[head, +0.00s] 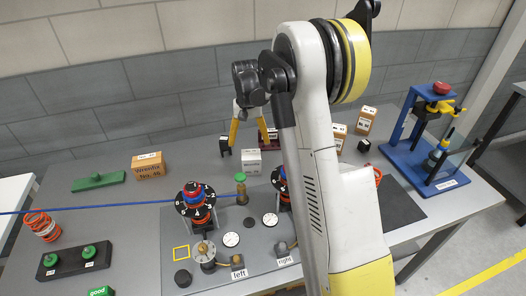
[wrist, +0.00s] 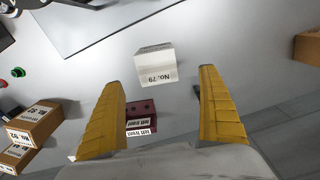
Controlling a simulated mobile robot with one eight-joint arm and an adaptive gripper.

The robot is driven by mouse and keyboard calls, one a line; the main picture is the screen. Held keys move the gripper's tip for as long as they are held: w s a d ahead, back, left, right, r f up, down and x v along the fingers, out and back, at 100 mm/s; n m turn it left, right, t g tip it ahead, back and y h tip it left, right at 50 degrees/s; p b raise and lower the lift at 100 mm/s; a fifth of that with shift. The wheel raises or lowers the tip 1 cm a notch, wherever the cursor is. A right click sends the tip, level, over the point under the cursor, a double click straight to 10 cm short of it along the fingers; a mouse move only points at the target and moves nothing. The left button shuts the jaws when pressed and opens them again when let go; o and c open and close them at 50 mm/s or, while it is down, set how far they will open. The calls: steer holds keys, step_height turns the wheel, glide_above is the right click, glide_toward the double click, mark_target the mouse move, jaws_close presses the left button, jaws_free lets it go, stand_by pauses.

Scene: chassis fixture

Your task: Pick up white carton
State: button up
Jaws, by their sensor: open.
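The white carton (head: 251,162) stands on the grey table toward the back, with a label on its side. In the wrist view the carton (wrist: 155,63), marked No. 79, lies just beyond my fingertips and roughly midway between them. My gripper (head: 249,144) is open and points down above and behind the carton in the head view. Its two yellow fingers also show in the wrist view (wrist: 161,77), spread wide with nothing held between them.
A dark red block (wrist: 141,108) with white labels sits near the fingers. Brown cartons (wrist: 36,122) stand to one side; another brown box (head: 149,165) is at left. Dial stacks (head: 196,204) stand on the fixture plate in front. A blue press frame (head: 424,160) is at right.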

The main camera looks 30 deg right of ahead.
mark_target(248, 154)
steer(key=f, duration=0.1)
steer(key=f+b, duration=0.1)
steer(key=f, duration=0.3)
steer(key=shift+a, duration=0.3)
steer(key=f, duration=0.2)
steer(key=f+b, duration=0.1)
steer(key=f, duration=0.1)
steer(key=f+b, duration=0.1)
steer(key=shift+s+d+f, duration=0.25)
steer(key=shift+d+f, duration=0.15)
steer(key=c, duration=1.5)
steer(key=shift+r, duration=0.1)
